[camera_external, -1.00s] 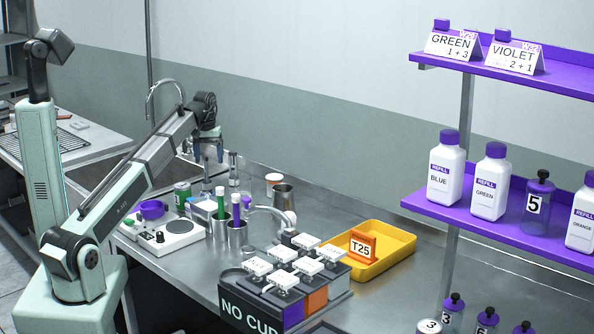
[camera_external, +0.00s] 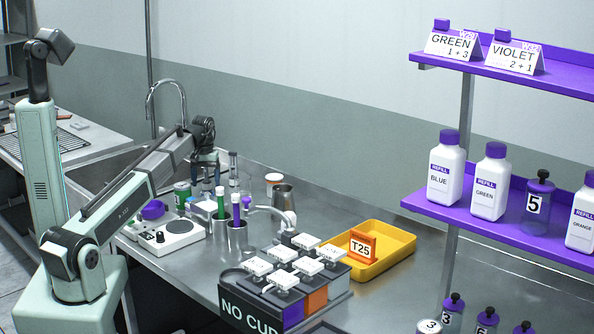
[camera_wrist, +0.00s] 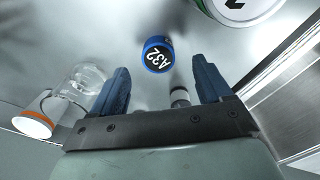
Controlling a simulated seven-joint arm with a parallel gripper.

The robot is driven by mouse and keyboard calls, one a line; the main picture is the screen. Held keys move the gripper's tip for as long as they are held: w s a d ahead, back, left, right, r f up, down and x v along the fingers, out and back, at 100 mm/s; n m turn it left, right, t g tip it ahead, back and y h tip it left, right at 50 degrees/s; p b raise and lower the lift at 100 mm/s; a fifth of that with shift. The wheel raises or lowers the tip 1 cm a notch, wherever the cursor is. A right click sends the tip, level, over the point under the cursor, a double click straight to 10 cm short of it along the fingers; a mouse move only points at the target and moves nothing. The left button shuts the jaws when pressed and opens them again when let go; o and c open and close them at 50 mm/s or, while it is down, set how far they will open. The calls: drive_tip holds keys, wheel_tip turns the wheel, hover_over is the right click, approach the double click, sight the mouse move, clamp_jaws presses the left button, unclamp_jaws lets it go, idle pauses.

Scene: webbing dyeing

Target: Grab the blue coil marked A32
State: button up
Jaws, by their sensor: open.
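The blue coil (camera_wrist: 157,54) shows in the wrist view on the steel counter, with a black face marked A32. It lies ahead of my gripper (camera_wrist: 160,85), roughly centred between the fingers. The two blue fingers are apart with nothing held between them, and the coil is beyond their tips. In the external view my gripper (camera_external: 204,165) is over the back of the counter, behind the bench items. I cannot make out the coil in that view.
A small grey-capped item (camera_wrist: 180,97) is near the fingers. A yellow tray (camera_external: 398,250) holds a T25 card.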

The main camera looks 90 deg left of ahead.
sight(207, 192)
wheel_tip(207, 192, down, 5)
drive_tip(key=shift+w, duration=0.15)
drive_tip(key=c, duration=1.1)
drive_tip(key=shift+r, duration=0.15)
